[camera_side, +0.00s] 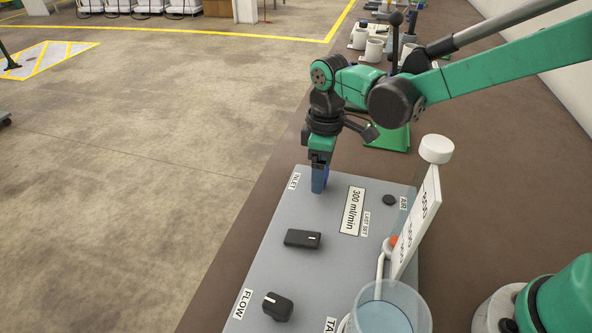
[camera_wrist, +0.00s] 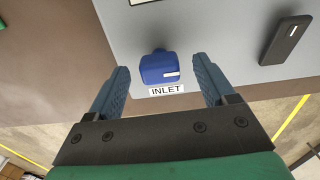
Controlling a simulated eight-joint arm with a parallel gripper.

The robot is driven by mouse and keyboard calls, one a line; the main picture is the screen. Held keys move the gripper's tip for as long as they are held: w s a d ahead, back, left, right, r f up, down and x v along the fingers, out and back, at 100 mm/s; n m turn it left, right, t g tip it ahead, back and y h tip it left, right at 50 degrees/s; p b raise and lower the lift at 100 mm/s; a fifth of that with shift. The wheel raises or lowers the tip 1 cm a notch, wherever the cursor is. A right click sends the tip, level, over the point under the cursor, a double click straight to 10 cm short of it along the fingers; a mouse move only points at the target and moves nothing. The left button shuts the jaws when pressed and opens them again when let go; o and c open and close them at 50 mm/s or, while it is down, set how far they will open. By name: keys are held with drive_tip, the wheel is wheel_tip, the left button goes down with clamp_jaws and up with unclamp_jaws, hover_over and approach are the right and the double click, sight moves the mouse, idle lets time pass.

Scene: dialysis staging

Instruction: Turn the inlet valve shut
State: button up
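The inlet valve is a blue knob (camera_wrist: 160,70) with a short white mark at its right side, next to the INLET label (camera_wrist: 166,90) on the grey panel. My gripper (camera_wrist: 161,64) is open in the wrist view, one finger on each side of the knob with a gap on both sides. In the side view my gripper (camera_side: 318,184) points down at the panel's far left corner, beside the INLET label (camera_side: 294,182). There its fingers mostly hide the knob.
The grey panel (camera_side: 335,225) also carries a black switch (camera_side: 303,239), a black FLOW knob (camera_side: 278,306) and a small AIR button (camera_side: 389,200). A white-capped, labelled piece (camera_side: 436,150) and a clear cup (camera_side: 385,315) stand at its right. Cups (camera_side: 374,50) stand farther back.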

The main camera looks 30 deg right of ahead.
drive_tip(key=shift+r, duration=2.85)
drive_tip(key=shift+d+r, duration=0.1)
drive_tip(key=s+d+r+m+t, duration=0.3)
drive_tip(key=s+d+m+t, duration=0.4)
drive_tip(key=s+d+m, duration=0.2)
drive_tip(key=shift+s+d, duration=0.15)
drive_tip(key=shift+s, duration=0.35)
